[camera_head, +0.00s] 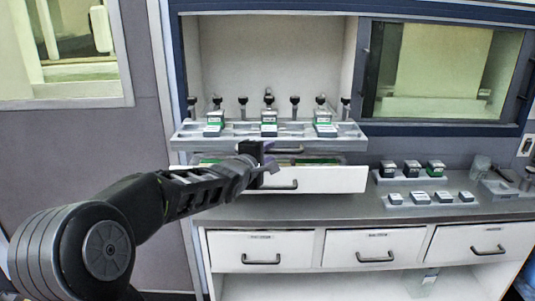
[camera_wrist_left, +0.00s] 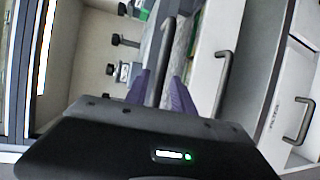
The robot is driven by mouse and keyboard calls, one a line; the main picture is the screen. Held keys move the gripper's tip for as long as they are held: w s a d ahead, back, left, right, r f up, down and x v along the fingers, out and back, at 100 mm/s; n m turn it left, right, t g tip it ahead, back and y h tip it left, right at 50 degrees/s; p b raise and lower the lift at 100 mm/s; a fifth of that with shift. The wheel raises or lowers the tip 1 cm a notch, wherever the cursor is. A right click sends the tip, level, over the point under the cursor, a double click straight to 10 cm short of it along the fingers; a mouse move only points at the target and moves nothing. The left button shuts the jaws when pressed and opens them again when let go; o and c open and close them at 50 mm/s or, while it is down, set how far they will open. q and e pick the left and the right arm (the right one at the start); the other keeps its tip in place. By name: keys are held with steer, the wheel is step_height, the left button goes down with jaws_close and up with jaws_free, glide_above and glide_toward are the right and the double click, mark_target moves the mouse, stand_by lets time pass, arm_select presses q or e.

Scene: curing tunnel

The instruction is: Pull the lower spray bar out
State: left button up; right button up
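I cannot single out a spray bar for certain. Below the grey tray (camera_head: 346,135) are a thin dark bar handle (camera_head: 292,149) and a white front (camera_head: 335,180) with its own dark handle (camera_head: 284,185). My left gripper (camera_head: 268,166) is in front of them, near the upper handle. In the left wrist view its purple fingers (camera_wrist_left: 160,90) stand on either side of a dark bar (camera_wrist_left: 163,60); whether they touch it is unclear. The lower handle (camera_wrist_left: 222,80) shows to the right of the fingers, apart from them. My right gripper is out of view.
Green-marked blocks (camera_head: 269,129) stand on the tray, with several black knobs (camera_head: 295,102) behind. More blocks (camera_head: 411,169) sit on the counter (camera_head: 400,212) at right. Three drawers (camera_head: 262,248) are below. A sliding window (camera_head: 440,70) is at right.

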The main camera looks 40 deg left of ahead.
arm_select(q)
steer(key=shift+o, duration=0.3)
steer(key=b+v, duration=0.2)
steer(key=v, duration=0.6)
steer(key=shift+w, duration=0.15)
stand_by(0.4)
